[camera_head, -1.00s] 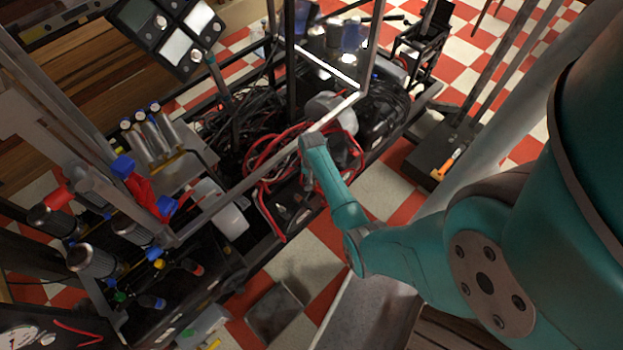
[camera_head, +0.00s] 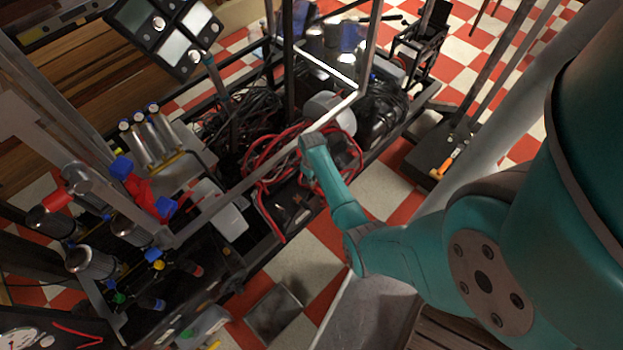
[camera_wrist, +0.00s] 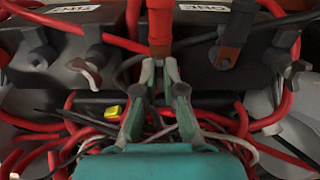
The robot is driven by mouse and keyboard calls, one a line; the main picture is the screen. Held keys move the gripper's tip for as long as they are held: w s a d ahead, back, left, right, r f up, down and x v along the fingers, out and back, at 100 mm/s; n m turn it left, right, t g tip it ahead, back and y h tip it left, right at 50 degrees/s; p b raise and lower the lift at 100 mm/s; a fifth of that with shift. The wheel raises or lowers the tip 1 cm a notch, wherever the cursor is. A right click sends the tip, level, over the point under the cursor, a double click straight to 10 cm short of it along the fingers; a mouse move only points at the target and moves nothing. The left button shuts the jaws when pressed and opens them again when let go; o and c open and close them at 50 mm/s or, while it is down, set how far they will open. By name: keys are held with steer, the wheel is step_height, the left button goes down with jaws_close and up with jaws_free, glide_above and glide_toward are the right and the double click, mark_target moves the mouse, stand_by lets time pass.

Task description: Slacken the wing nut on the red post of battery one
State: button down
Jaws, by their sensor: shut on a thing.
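In the wrist view, battery one (camera_wrist: 262,50) is a dark block at the right, with a white label reading ONE upside down. A red-sleeved cable end (camera_wrist: 160,28) comes down at the middle to a metal lug. My gripper (camera_wrist: 160,76) has its two fingertips close together just below that lug. It is shut on a small part there, seemingly the wing nut, which the fingertips mostly hide. Other wing nuts show at the left (camera_wrist: 91,72) and right (camera_wrist: 296,72). In the head view my gripper (camera_head: 310,143) is over the red cables, and the nut cannot be made out.
A second labelled battery (camera_wrist: 60,45) is at the left in the wrist view. Loose red and black cables (camera_wrist: 75,135) lie around and below my fingers. In the head view a metal frame bar (camera_head: 335,112) runs close beside my gripper. Checkered floor (camera_head: 385,185) is open at the right.

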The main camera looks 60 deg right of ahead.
steer(key=shift+s+f+n, duration=0.1)
steer(key=shift+n, duration=1)
steer(key=c, duration=1.3)
jaws_free()
steer(key=shift+r, duration=0.4)
step_height(320, 180, up, 11)
steer(key=shift+r, duration=0.15)
